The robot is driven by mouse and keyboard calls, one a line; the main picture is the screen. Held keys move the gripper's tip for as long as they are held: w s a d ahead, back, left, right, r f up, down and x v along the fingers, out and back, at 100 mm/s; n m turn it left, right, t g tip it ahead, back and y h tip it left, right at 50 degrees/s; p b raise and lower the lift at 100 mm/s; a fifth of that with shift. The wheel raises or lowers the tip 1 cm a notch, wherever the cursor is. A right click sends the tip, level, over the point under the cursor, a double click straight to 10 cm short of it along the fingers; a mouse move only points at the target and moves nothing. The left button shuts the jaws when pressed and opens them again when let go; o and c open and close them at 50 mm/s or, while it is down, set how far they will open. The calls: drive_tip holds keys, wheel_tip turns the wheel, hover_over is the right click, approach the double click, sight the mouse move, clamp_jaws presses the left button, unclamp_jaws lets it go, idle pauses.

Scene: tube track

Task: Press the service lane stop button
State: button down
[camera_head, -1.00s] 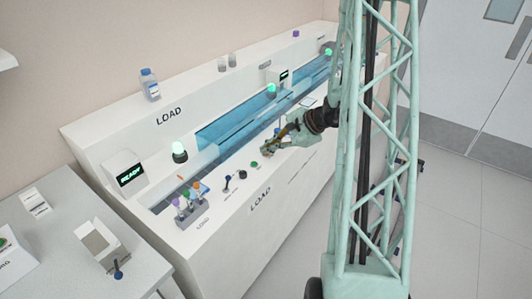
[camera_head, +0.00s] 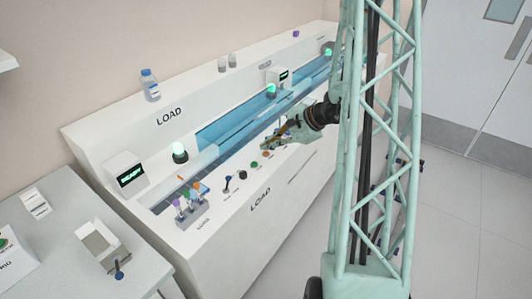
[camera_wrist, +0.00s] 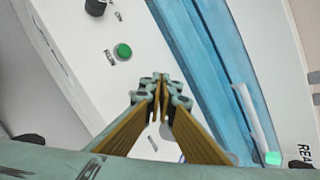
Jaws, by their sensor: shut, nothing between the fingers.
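My gripper (camera_head: 266,147) is shut and empty, reaching over the front ledge of the white LOAD bench (camera_head: 235,215). In the wrist view its fingertips (camera_wrist: 160,82) meet above the white ledge, beside the blue channel. A green button (camera_head: 254,164) is on the ledge, a little left of the fingertips; it also shows in the wrist view (camera_wrist: 123,51), up and left of them. The button labels are too small to read, so I cannot tell which is the service lane stop.
A blue-knobbed lever (camera_head: 227,182) and a dark knob (camera_head: 242,175) stand left of the buttons. A tube rack (camera_head: 190,212) is at the ledge's left end. A READY display (camera_head: 127,172) and green lamps (camera_head: 180,152) stand behind. A side table (camera_head: 60,240) is at left.

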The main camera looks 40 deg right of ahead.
sight(265, 154)
idle(0.4)
drive_tip(key=shift+r+p, duration=1.05)
drive_tip(key=shift+r, duration=1.45)
drive_tip(key=s+a+r+n+g+h, duration=0.1)
drive_tip(key=a+r+n, duration=0.65)
drive_tip(key=r, duration=0.45)
drive_tip(key=s+a+r+n+h, duration=0.1)
drive_tip(key=a+r+n, duration=0.5)
drive_tip(key=a+r, duration=0.45)
drive_tip(key=s+a+r+n+g+h, duration=0.15)
drive_tip(key=a+r+n, duration=0.55)
drive_tip(key=r, duration=0.7)
drive_tip(key=s+a+r+n, duration=0.2)
drive_tip(key=s+a, duration=0.7)
drive_tip(key=s, duration=0.3)
drive_tip(key=s+a+f+g, duration=0.1)
drive_tip(key=s+a+f, duration=0.1)
drive_tip(key=s, duration=0.8)
drive_tip(key=s+a+f+g, duration=0.1)
drive_tip(key=s+f, duration=0.3)
drive_tip(key=s, duration=0.5)
drive_tip(key=shift+s+a+f, duration=0.25)
drive_tip(key=shift+s+a, duration=0.15)
drive_tip(key=shift+a, duration=0.35)
